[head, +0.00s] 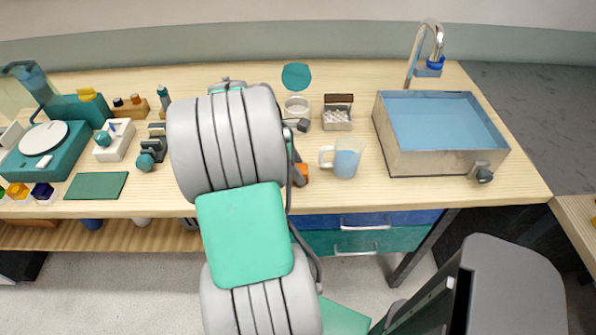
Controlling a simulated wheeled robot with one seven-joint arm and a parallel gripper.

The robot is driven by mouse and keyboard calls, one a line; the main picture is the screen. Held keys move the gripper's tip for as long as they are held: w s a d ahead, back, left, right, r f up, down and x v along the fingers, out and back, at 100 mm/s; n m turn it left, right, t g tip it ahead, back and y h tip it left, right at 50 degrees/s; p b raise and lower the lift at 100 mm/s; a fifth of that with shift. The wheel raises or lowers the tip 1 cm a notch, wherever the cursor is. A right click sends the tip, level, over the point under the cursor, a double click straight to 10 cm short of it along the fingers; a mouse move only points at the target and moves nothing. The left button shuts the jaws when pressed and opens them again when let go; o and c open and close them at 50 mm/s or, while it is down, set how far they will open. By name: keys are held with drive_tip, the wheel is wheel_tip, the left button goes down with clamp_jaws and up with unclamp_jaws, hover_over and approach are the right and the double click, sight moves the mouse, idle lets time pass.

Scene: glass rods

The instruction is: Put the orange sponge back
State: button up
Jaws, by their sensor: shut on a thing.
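A small piece of the orange sponge (303,171) shows just right of my arm, over the front part of the wooden table. My gripper (298,176) is shut on it. Most of the gripper and most of the sponge are hidden behind my large grey arm links. I cannot tell whether the sponge touches the table top.
A mug (346,158) stands close right of the sponge. Behind are a small box of white pieces (337,113), a round white dish (297,106) and a teal disc (296,76). A sink (440,156) stands right. A green mat (96,186) lies left.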

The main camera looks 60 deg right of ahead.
drive_tip(key=shift+f, duration=0.4)
drive_tip(key=shift+f, duration=0.1)
drive_tip(key=o, duration=1.3)
drive_tip(key=p+v, duration=0.2)
drive_tip(key=v, duration=1)
